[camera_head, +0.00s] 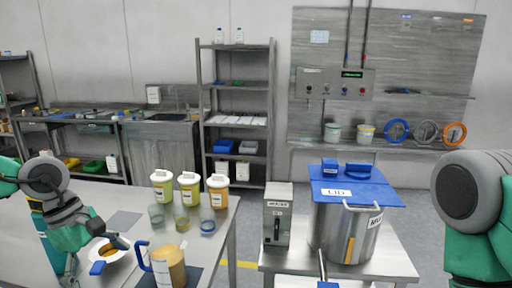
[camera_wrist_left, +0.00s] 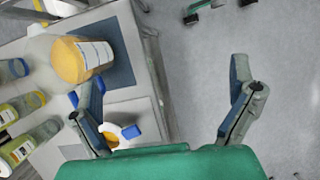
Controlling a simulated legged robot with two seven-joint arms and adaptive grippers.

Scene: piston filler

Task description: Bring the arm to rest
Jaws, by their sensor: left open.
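My left gripper (camera_head: 98,255) hangs over the front left of the left table in the head view. In the left wrist view its two fingers (camera_wrist_left: 165,108) are spread wide with nothing between them.
Three lidded jars (camera_head: 189,188) and several glasses (camera_head: 207,222) stand behind the jug. A steel pot (camera_head: 344,235) with a blue lid (camera_head: 354,187) and a grey box (camera_head: 277,215) are on the right table (camera_head: 390,262). Bare floor (camera_wrist_left: 195,75) lies beyond the left table's edge.

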